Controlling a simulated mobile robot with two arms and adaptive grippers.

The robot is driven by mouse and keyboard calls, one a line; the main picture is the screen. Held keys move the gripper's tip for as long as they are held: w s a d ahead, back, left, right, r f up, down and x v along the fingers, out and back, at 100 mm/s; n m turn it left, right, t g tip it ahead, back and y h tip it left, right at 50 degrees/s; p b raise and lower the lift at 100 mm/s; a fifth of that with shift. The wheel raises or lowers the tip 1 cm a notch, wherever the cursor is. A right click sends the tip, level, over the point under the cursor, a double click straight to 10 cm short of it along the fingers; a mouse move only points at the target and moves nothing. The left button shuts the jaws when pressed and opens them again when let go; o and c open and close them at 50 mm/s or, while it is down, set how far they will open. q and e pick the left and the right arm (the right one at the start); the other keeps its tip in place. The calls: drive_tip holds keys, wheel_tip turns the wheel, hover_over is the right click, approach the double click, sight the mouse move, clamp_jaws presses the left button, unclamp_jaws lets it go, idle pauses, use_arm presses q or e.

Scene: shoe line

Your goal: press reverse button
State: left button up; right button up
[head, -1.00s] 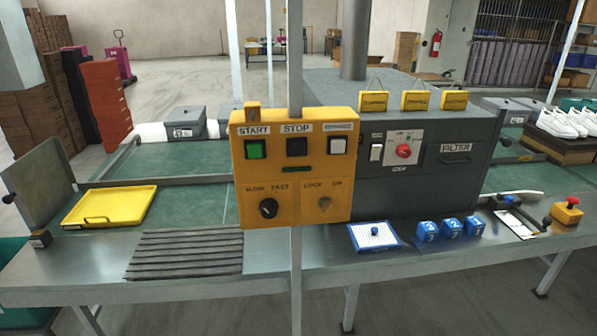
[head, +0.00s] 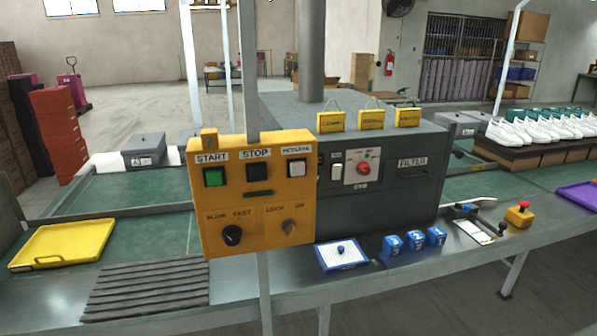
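A yellow control box (head: 255,195) hangs on a grey post in the head view, left of the middle. Its top row has a green START button (head: 214,176), a black STOP button (head: 256,172) and a white button (head: 296,167). The label over the white button is blurred but seems to read REVERSE. Below are a black SLOW/FAST knob (head: 232,236) and a LOCK/ON key switch (head: 289,227). Neither of my grippers is in view.
A dark grey filter machine (head: 405,190) stands behind and right of the box. On the steel table lie a yellow tray (head: 62,243), a ridged dark mat (head: 146,291), a blue-rimmed white pad (head: 341,255), several blue blocks (head: 414,241) and a red-topped yellow button (head: 519,214).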

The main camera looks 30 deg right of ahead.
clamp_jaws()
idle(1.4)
